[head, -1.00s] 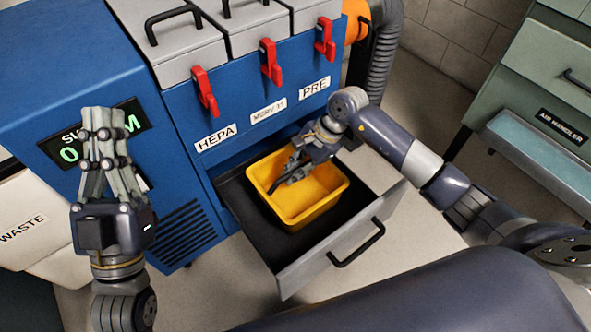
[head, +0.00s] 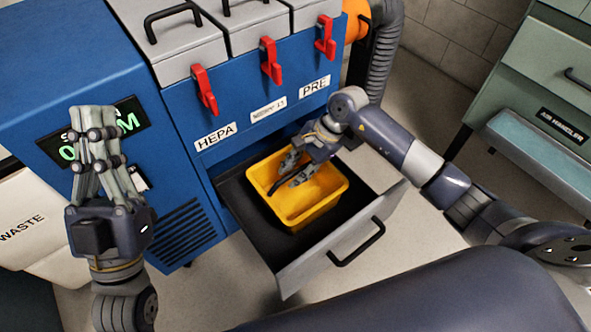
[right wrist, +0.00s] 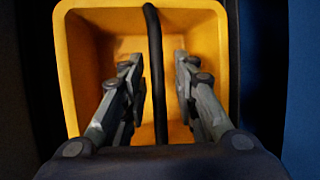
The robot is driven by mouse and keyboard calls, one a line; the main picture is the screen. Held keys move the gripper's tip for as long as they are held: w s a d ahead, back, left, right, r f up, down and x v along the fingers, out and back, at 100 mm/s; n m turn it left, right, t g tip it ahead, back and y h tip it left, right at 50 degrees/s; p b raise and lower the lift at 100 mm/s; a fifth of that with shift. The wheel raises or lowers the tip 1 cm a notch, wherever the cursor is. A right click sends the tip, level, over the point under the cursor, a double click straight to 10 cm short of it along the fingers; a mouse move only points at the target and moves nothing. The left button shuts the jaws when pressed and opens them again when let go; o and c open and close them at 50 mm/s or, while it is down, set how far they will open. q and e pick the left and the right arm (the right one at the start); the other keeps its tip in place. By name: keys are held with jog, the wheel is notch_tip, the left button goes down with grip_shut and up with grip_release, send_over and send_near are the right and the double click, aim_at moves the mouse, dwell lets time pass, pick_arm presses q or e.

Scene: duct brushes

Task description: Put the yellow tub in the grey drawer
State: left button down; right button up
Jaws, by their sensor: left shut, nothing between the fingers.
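The yellow tub (head: 318,207) sits upright inside the pulled-out grey drawer (head: 312,258), on its dark floor. My right gripper (head: 284,178) reaches down into the tub's mouth with its fingers apart. In the right wrist view, the tub's black handle (right wrist: 153,28) runs between the open fingers (right wrist: 158,70), with a gap on both sides. The yellow tub (right wrist: 72,62) fills the middle of that view. My left gripper (head: 92,112) is shut and empty, pointing up in front of the blue cabinet's display, away from the tub.
The blue cabinet (head: 75,45) stands behind the drawer, with red latches (head: 205,88) above it. The drawer front has a black handle (head: 357,244). A white waste bin (head: 30,225) is at left and a green air handler cabinet (head: 545,90) at right. Floor is clear right of the drawer.

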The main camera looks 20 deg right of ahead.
jog(key=shift+d, duration=0.1)
